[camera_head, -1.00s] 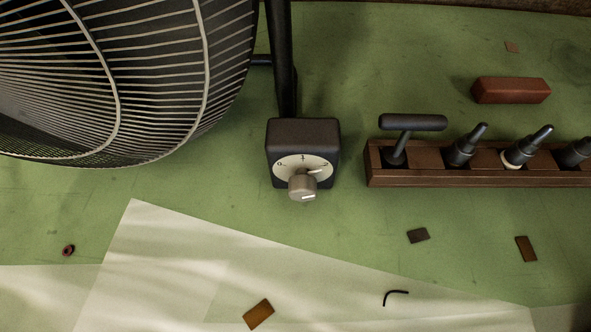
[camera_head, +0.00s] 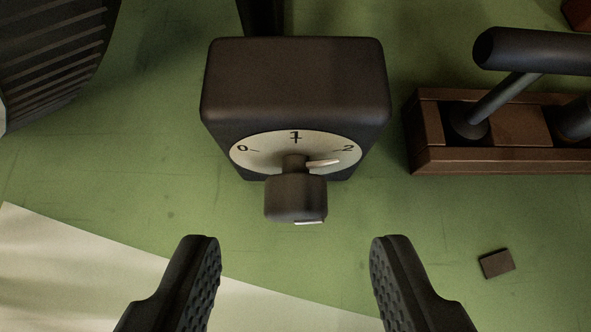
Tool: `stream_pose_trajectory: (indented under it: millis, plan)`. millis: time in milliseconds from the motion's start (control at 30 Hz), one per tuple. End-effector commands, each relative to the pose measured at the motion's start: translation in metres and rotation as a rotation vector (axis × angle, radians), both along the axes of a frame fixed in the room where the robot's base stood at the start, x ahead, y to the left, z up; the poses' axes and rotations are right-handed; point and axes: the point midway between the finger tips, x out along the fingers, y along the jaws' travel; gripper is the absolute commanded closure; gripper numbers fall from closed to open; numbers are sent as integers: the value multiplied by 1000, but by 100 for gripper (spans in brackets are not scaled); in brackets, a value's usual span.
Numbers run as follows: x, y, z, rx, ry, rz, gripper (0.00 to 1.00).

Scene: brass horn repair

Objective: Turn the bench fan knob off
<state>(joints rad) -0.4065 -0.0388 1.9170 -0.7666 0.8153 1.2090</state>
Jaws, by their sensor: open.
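The fan's dark control box (camera_head: 295,85) stands on the green bench in the upper middle of the view. Its pale dial (camera_head: 265,157) shows marks 0 at left, 1 at top and 2 at right. The metal knob (camera_head: 296,197) sticks out from the dial toward me, and the light pointer (camera_head: 322,163) lies toward the right, close to the 2 mark. My gripper (camera_head: 296,245) is open, with one finger on each side of the knob's line and nearer to me than the knob. It is empty and apart from the knob. Part of the fan cage (camera_head: 50,60) shows at upper left.
A wooden rack (camera_head: 430,130) with dark-handled tools, including a T-handle (camera_head: 530,50), stands close to the right of the box. A small dark chip (camera_head: 496,263) lies at lower right. A pale sheet (camera_head: 60,260) covers the lower left. Bare green bench lies around the box.

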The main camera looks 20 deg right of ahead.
Motion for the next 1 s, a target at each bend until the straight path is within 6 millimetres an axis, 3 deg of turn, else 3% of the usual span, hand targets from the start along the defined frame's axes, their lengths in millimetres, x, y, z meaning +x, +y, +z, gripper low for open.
stream_pose_trajectory:
  millis: [267, 633, 867, 1000]
  plan:
    - [19, -8, -20, -1, 1, 0, 53]
    - [21, -9, -23, 0, 0, 0, 53]
    - [21, -9, -23, 0, 0, 0, 98]
    - [21, -8, -23, -10, 4, 1, 98]
